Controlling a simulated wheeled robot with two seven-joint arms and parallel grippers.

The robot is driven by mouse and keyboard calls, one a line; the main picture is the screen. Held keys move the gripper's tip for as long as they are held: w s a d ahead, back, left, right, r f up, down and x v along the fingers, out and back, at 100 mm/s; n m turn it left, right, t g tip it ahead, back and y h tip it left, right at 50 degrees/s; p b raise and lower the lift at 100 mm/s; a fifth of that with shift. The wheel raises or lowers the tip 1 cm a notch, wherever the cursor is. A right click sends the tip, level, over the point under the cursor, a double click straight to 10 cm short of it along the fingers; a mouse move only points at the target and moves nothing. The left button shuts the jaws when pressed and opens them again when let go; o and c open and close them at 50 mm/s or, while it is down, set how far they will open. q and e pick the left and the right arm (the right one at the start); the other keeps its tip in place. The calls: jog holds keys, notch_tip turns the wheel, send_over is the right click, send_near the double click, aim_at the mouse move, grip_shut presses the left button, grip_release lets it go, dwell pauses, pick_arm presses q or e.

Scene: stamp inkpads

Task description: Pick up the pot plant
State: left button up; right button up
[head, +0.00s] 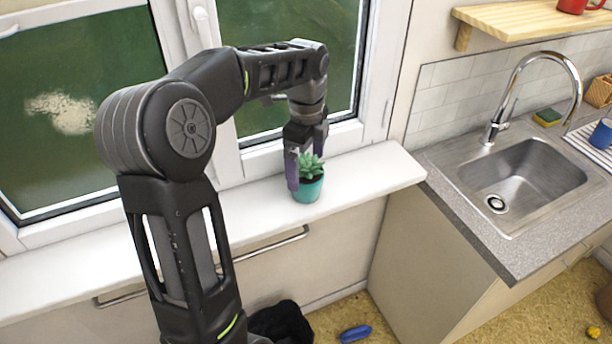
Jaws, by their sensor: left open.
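The pot plant (309,189) is a small green succulent in a teal pot. It stands upright on the white windowsill (372,176), below the window. My left gripper (305,172) reaches down over it from above. The gripper is open, with one purple-grey finger in front of the plant's left side and the other partly hidden behind the leaves. I cannot tell whether the fingers touch the pot. My right gripper is not in view.
A sink (522,180) with a tall faucet (537,62) is on the right. A wooden shelf (540,20) hangs above it. A blue object (355,333) lies on the floor. The sill right of the plant is clear.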

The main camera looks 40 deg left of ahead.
pick_arm(q)
jog(key=shift+f, duration=1.45)
jog(key=shift+r, duration=0.1)
jog(key=c, duration=2)
